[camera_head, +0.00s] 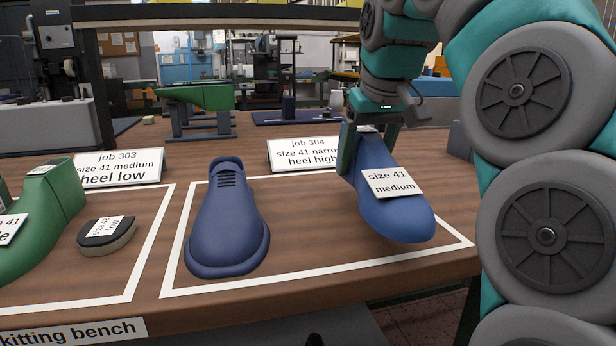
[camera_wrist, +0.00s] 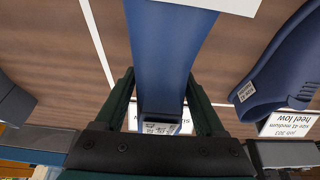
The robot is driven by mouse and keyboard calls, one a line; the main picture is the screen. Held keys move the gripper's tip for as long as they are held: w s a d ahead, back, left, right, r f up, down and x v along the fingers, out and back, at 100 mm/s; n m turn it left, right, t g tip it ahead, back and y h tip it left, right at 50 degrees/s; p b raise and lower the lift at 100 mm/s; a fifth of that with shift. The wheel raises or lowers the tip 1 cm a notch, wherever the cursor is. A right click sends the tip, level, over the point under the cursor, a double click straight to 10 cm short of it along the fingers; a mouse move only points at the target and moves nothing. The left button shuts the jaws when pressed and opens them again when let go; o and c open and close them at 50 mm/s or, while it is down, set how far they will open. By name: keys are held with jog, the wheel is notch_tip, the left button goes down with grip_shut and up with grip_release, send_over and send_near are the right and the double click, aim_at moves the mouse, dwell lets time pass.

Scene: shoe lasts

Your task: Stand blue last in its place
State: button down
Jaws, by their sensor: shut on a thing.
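A blue last (camera_head: 385,190) with a "size 41 medium" label hangs from my gripper (camera_head: 362,150) over the right part of the white-outlined job 304 space (camera_head: 290,287). Its toe points toward the front edge and its heel end is up in the jaws. In the wrist view the last (camera_wrist: 168,50) runs between the two fingers of my gripper (camera_wrist: 163,112), which are shut on its heel end. The far finger is mostly hidden in the head view. I cannot tell whether the sole touches the bench.
A blue shoe (camera_head: 228,220) stands in the left part of the same space. The job 304 card (camera_head: 303,155) is behind it and reads heel high. A green last (camera_head: 45,220) and a heel piece (camera_head: 106,232) lie in the job 303 space. Bare wood shows between shoe and last.

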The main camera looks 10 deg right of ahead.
aim_at(389, 201)
jog(key=w+a, duration=0.4)
jog(key=a, duration=0.1)
jog(key=w+a+f+p, duration=0.1)
jog(key=w+a, duration=0.1)
jog(key=w, duration=0.1)
jog(key=shift+a, duration=0.35)
jog(key=shift+f, duration=1.75)
grip_release()
jog(key=shift+f, duration=0.1)
jog(key=v, duration=0.7)
jog(key=shift+r, duration=0.35)
jog(key=shift+s, duration=0.1)
jog(key=s, duration=2.2)
jog(key=shift+b, duration=0.3)
